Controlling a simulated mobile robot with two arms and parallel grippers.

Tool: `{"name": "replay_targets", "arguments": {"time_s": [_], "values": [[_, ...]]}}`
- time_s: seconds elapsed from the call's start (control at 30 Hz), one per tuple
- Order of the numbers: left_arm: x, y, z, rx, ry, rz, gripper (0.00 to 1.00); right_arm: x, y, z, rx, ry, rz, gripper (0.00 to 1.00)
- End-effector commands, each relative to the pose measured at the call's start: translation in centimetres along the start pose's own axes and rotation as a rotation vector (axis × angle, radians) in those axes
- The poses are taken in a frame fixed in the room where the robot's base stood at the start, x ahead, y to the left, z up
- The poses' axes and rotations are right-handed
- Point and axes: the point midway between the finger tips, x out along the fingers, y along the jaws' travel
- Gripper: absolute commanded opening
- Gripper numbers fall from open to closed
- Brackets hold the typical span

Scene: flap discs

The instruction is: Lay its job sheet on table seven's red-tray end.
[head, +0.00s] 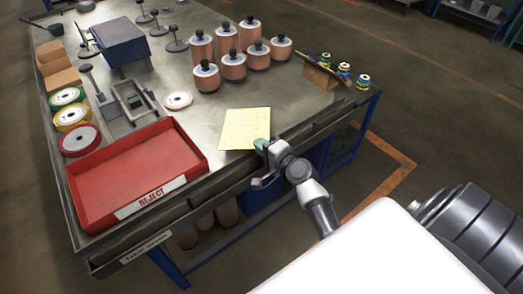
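The yellow job sheet (240,130), with faint printing, lies flat on the metal tabletop near the front edge, right of the red tray (90,190) labelled REJECT. The tray stands empty at the table's near left end. My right gripper (261,165) is at the table's front edge by the sheet's lower right corner. Its fingers look spread apart, the upper green-tipped one overlapping the corner in the picture; I cannot tell whether it touches. Nothing shows between the fingers. My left gripper is not in view.
A label (146,248) hangs on the table's front edge, its text hard to read. Several copper-coloured cylinders (234,66) stand behind the sheet. A white disc (178,100) and a grey fixture (130,102) lie behind the tray. Bare tabletop surrounds the sheet.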

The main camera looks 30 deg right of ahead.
Motion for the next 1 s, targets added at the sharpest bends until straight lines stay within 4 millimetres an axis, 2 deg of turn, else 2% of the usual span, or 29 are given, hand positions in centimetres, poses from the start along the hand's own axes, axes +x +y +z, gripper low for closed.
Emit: {"name": "replay_targets", "arguments": {"time_s": [0.03,0.13,0.57,0.6,0.73,1.0], "values": [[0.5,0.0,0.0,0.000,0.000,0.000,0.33,0.1,1.2,-0.1,0.002,0.001,0.003,0.00],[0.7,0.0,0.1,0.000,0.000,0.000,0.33,0.2,2.1,-0.1,0.001,0.001,0.002,0.00],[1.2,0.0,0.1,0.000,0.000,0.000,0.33,0.3,2.7,-0.1,0.000,0.001,0.001,0.00],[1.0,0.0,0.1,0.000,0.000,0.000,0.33,0.3,2.5,-0.1,0.000,0.001,0.001,0.10],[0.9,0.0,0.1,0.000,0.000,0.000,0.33,0.3,2.5,-0.1,0.001,0.001,0.001,0.29],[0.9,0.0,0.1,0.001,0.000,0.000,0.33,0.3,2.5,-0.1,0.001,0.001,0.001,0.29]]}}
